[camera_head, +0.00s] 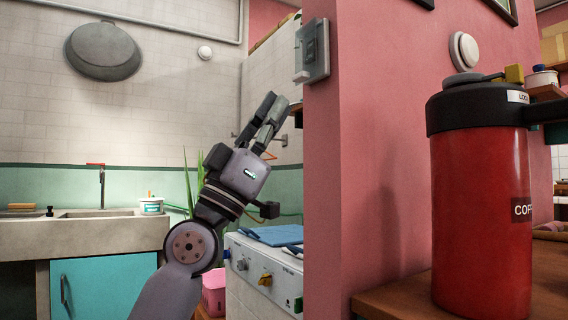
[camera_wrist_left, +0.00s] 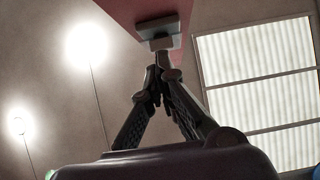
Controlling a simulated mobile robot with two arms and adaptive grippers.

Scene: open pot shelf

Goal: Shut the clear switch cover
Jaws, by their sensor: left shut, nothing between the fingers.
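A grey switch box (camera_head: 313,50) is fixed high on the narrow end of the pink wall in the head view. In the left wrist view the box (camera_wrist_left: 163,27) is seen from below, beyond my fingertips. Its clear cover is hard to make out, and I cannot tell how far it stands open. My left gripper (camera_head: 273,103) points up, below and left of the box, with its fingers shut and empty. In the left wrist view the gripper (camera_wrist_left: 158,77) appears just under the box; I cannot tell whether it touches. My right gripper is not in view.
The pink wall (camera_head: 375,130) stands right of my left arm. A red coffee flask (camera_head: 480,210) stands on a wooden surface at the right. A white appliance (camera_head: 265,270) with knobs and a blue cloth (camera_head: 275,235) is below the gripper. A sink (camera_head: 100,215) is at the left.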

